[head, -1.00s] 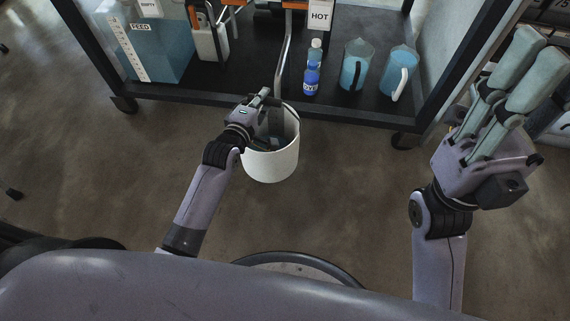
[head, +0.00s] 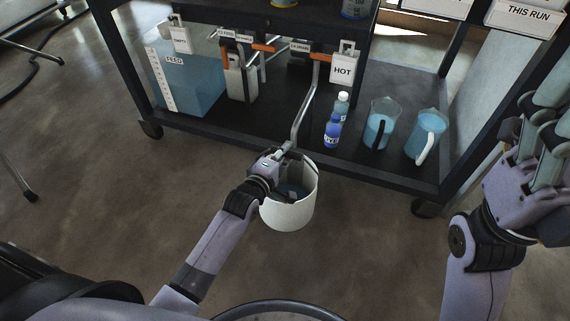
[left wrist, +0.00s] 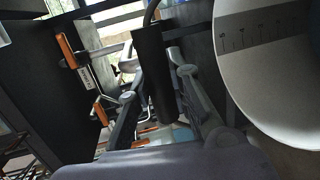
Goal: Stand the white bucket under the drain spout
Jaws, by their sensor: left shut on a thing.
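The white bucket (head: 287,214) is in front of the cart's lower shelf in the head view. Its open mouth faces up, and I cannot tell if it touches the floor. My left gripper (head: 284,160) is at its left rim, shut on a dark part that looks like its handle. In the left wrist view that dark part (left wrist: 153,75) is between the fingers, with the bucket's marked inner wall (left wrist: 265,55) to the right. The drain spout (head: 304,115) is a bent grey pipe coming down from an orange-handled valve; its lower end is close above the bucket and gripper. My right gripper (head: 545,135) is partly cut off at the right edge.
On the cart's shelf are a blue feed tank (head: 188,85), a blue bottle (head: 332,132) and two jugs of blue liquid (head: 379,128) (head: 424,135). A HOT tag (head: 342,68) hangs by the valve.

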